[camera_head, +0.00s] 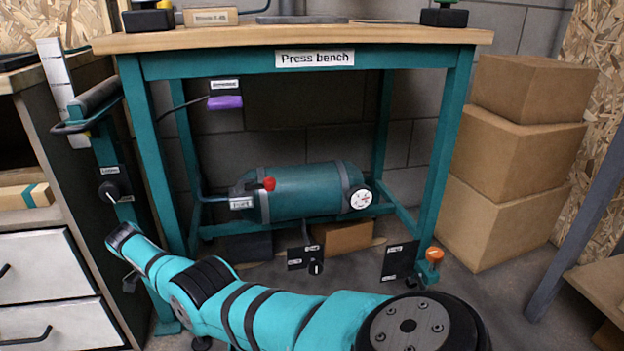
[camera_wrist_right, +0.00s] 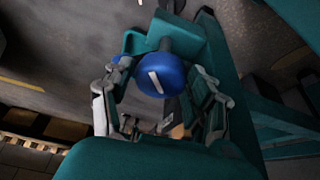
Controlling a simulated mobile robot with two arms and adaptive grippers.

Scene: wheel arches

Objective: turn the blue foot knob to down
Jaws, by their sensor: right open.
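The blue foot knob (camera_wrist_right: 165,76) is in the upper middle of the right wrist view. It is a round blue knob with a white pointer mark on its face, set on a dark stem by a teal foot bracket (camera_wrist_right: 192,38). My right gripper (camera_wrist_right: 160,82) is open, with one finger on each side of the knob. I cannot tell whether the fingers touch it. In the head view my right arm reaches across the front of the bench to the left and hides the blue knob. My left gripper is not in view.
The teal press bench (camera_head: 308,59) has a cylindrical tank (camera_head: 308,192) beneath it. An orange knob (camera_head: 434,254) is at its right leg. Cardboard boxes (camera_head: 513,150) are stacked at right, and a drawer cabinet (camera_head: 45,270) stands close at left.

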